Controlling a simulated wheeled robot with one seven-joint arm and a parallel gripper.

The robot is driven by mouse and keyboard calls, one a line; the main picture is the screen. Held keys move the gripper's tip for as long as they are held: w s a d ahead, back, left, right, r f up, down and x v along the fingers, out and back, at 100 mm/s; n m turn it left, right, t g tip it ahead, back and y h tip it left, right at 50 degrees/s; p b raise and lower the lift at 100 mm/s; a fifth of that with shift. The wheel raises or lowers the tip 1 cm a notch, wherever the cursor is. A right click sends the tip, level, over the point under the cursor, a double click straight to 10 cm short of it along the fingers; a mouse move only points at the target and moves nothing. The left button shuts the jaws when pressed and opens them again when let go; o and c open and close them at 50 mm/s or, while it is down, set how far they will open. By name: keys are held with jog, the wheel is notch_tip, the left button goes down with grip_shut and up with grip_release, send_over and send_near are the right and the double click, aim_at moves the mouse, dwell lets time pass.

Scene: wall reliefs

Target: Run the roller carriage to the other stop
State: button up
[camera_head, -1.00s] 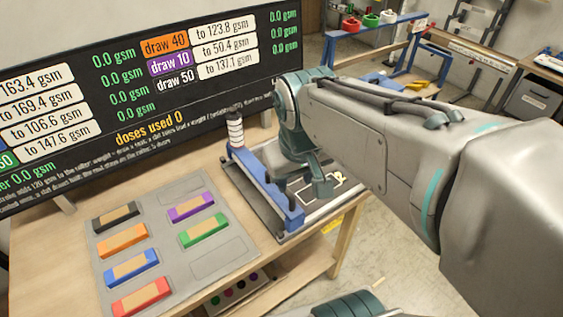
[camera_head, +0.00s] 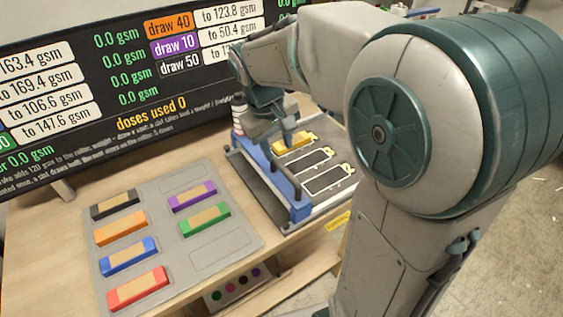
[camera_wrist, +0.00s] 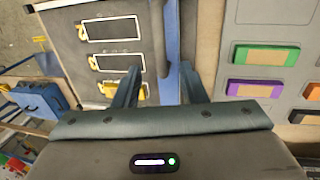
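The roller carriage appears as a long blue beam (camera_head: 289,194) with a dark bar beside it, along the left side of a flat grey bed (camera_head: 328,202). My gripper (camera_head: 284,138) is over the far part of the beam in the head view. A yellow piece (camera_head: 294,143) lies at the bed's far end, beside white-outlined slots (camera_head: 326,177).
A grey tray (camera_head: 168,228) with coloured blocks lies left of the bed on the wooden table. A dark board (camera_head: 110,85) with weights stands along the back.

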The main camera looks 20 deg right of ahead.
aim_at(283, 167)
jog(key=f, duration=0.4)
jog(key=d+f, duration=0.1)
jog(key=f, duration=0.1)
jog(key=shift+w+d+f, duration=0.1)
jog(key=shift+w+f, duration=0.1)
jog(key=shift+f, duration=0.15)
grip_shut()
